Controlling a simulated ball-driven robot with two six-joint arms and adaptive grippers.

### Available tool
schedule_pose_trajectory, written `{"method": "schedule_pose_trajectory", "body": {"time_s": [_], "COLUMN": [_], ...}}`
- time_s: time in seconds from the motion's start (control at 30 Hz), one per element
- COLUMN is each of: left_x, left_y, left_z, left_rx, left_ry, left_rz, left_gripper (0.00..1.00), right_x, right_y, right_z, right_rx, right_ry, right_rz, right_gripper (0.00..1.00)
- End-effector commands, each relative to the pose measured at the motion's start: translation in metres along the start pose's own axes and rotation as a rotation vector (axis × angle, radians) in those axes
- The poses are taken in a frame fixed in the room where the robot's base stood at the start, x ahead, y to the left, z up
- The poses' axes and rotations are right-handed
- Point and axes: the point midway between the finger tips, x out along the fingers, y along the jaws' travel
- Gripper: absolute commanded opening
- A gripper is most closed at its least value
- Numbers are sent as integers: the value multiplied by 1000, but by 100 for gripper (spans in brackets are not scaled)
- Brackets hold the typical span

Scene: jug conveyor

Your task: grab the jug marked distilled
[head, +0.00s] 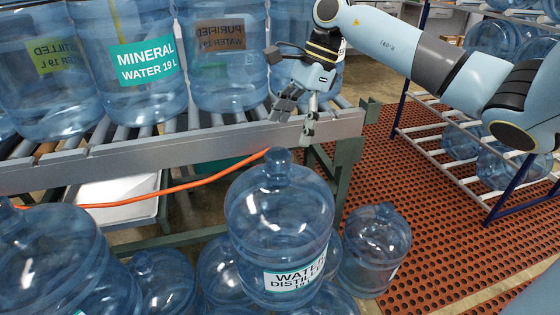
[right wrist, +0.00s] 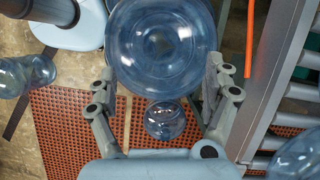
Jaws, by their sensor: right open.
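A clear blue jug (head: 279,215) with a white and teal label reading "WATER DISTILLED 19 L" stands upright at the front centre of the head view, higher than the jugs around it. My right gripper (head: 294,122) is open and empty by the conveyor's front rail, above and beyond the front jug's cap. In the right wrist view, a large jug (right wrist: 160,45) shows from above between the spread fingers (right wrist: 160,85); its label is hidden. My left gripper is not in view.
The roller conveyor (head: 200,150) carries a mineral jug (head: 130,60) and a purified jug (head: 226,55). An orange hose (head: 190,185) runs behind the front jug. Smaller-looking jugs (head: 373,245) crowd around it below. A rack (head: 460,165) stands right; red matting (head: 420,200) is open floor.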

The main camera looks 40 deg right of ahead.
Motion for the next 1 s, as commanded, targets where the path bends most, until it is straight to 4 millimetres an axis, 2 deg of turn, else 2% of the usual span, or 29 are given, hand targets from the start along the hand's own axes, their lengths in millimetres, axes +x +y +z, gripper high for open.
{"method": "schedule_pose_trajectory", "body": {"time_s": [0.1,0.27,0.6,0.87,1.0], "left_x": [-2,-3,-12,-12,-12], "left_y": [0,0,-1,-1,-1], "left_z": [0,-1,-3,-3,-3], "left_rx": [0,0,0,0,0], "left_ry": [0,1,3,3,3], "left_rz": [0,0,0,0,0], "left_gripper": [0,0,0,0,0], "right_x": [18,31,77,80,80], "right_y": [0,0,1,0,0], "right_z": [1,1,-3,-4,-4], "right_rx": [2,2,3,1,1], "right_ry": [-5,-4,-5,-4,-4], "right_rz": [0,1,0,-2,-2], "right_gripper": [84,84,84,84,67]}}
